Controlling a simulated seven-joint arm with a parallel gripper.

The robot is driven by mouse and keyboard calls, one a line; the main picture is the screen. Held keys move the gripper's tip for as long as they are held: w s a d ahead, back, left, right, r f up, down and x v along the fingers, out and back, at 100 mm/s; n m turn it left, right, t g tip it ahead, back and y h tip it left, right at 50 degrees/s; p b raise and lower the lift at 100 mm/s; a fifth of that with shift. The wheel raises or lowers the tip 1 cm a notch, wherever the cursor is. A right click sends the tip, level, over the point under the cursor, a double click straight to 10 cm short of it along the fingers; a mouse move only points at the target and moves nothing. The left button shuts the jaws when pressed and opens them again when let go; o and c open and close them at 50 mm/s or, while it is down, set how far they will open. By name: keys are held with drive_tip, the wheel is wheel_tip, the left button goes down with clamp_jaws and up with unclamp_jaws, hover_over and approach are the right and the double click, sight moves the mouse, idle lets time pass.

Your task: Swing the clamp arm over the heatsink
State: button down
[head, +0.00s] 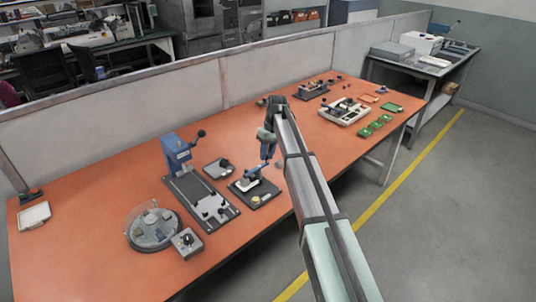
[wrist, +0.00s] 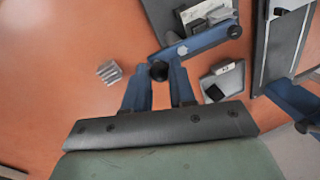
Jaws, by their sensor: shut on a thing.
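My gripper (wrist: 158,84) has its two blue fingers closed around the black knob (wrist: 158,71) at the free end of the blue clamp arm (wrist: 195,46). The clamp arm runs from the knob to a dark pivot at upper right, on a dark fixture base (head: 262,196). A pale part (wrist: 203,12) sits on the fixture beside the arm; its shape is partly cut off. A small grey finned block, looking like a heatsink (wrist: 109,72), lies on the orange table left of my gripper, apart from the arm. In the head view my gripper (head: 267,150) is just behind the fixture.
A round clear-covered tray (head: 153,228) is farther left. Green boards (head: 375,125) lie to the right.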

drive_tip(key=shift+w+n, duration=0.15)
drive_tip(key=shift+n, duration=0.15)
drive_tip(key=c, duration=0.9)
unclamp_jaws()
drive_tip(key=shift+c, duration=0.2)
wheel_tip(320, 180, up, 14)
drive_tip(key=w+d, duration=0.1)
drive_tip(key=d, duration=0.1)
drive_tip(key=shift+w+f, duration=0.2)
